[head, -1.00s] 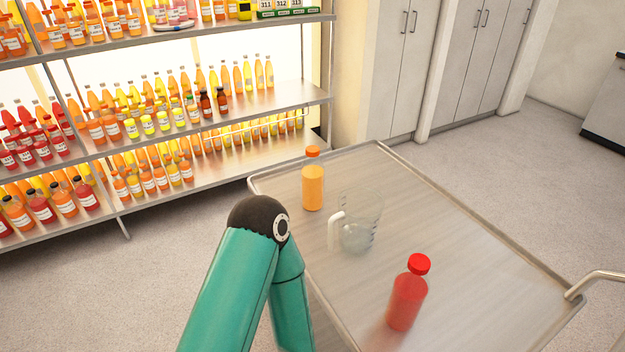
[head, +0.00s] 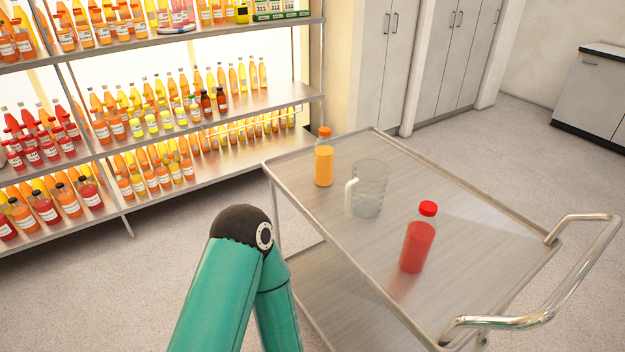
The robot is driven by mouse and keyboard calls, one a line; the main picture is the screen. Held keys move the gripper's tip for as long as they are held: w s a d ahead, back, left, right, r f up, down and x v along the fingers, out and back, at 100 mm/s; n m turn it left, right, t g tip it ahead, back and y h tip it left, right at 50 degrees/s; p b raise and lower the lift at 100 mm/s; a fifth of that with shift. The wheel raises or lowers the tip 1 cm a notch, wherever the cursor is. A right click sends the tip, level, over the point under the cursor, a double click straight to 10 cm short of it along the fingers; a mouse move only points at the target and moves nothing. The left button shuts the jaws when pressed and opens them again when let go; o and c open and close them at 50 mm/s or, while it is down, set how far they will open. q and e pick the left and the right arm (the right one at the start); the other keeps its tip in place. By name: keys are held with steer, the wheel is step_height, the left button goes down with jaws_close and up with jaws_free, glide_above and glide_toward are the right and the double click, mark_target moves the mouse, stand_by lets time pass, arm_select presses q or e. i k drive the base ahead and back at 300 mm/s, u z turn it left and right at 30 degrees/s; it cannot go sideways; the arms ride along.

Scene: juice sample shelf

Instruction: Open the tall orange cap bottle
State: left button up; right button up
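A bottle with an orange cap (head: 324,163) stands upright near the far left corner of the metal cart's top. It holds orange liquid and its cap is on. A clear jug (head: 369,190) with a white handle stands beside it to the right. A bottle with a red cap (head: 418,238) and red liquid stands upright nearer the front. My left arm shows at the lower left, its teal links and dark elbow in front of the cart's left side. Neither gripper is in view.
The cart (head: 465,200) has a raised rim and a curved push handle (head: 590,250) at the right. Shelves (head: 225,105) crowded with juice bottles stand at the back left. Grey cabinets (head: 440,60) line the back. Floor right of the cart is clear.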

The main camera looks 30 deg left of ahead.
mark_target(323, 159)
steer(key=u, duration=0.1)
steer(key=k, duration=0.4)
steer(key=z, duration=0.7)
steer(key=i, duration=0.15)
steer(key=u, duration=3.1)
steer(key=i, duration=3.05)
steer(key=z, duration=2.4)
